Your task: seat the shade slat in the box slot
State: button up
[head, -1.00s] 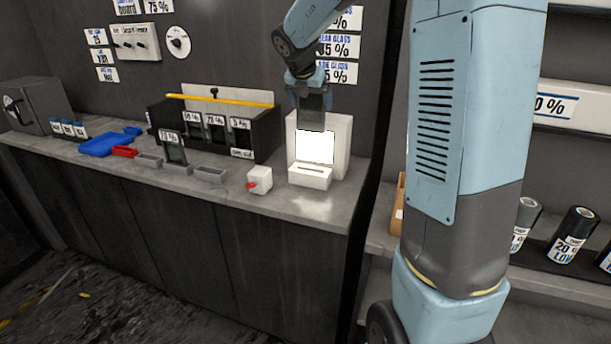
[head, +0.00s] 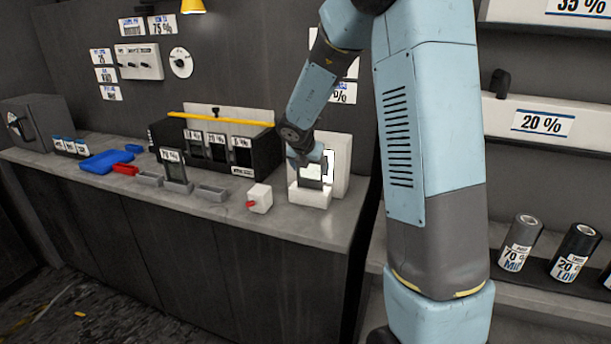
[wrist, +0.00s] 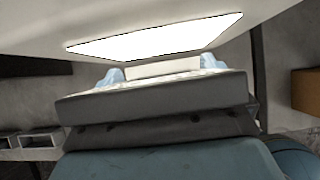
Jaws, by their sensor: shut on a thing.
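The white box (head: 340,178) stands on the counter, with a bright lit panel on its upright back and a low slotted ledge (head: 309,196) in front. In the wrist view, the lit panel (wrist: 160,40) lies close ahead, and the light-blue fingertips of my gripper (wrist: 160,75) show partly behind a grey bar.
A small white block with a red knob (head: 260,198) stands just left of the box. Further left are grey trays (head: 211,193), a dark upright sample (head: 174,168), a black rack (head: 262,152) and a blue tray (head: 100,163). The counter's front strip is clear.

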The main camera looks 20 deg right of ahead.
aim_at(310, 174)
jog(key=shift+s+f, duration=0.15)
jog(key=shift+f, duration=0.6)
jog(key=shift+s+f, duration=0.1)
jog(key=shift+f, duration=0.65)
jog(key=shift+c, duration=0.7)
jog(key=o, duration=1.2)
jog(key=shift+c, duration=0.2)
jog(key=shift+o, duration=0.4)
jog(key=shift+w+f, duration=0.1)
jog(key=shift+r, duration=0.3)
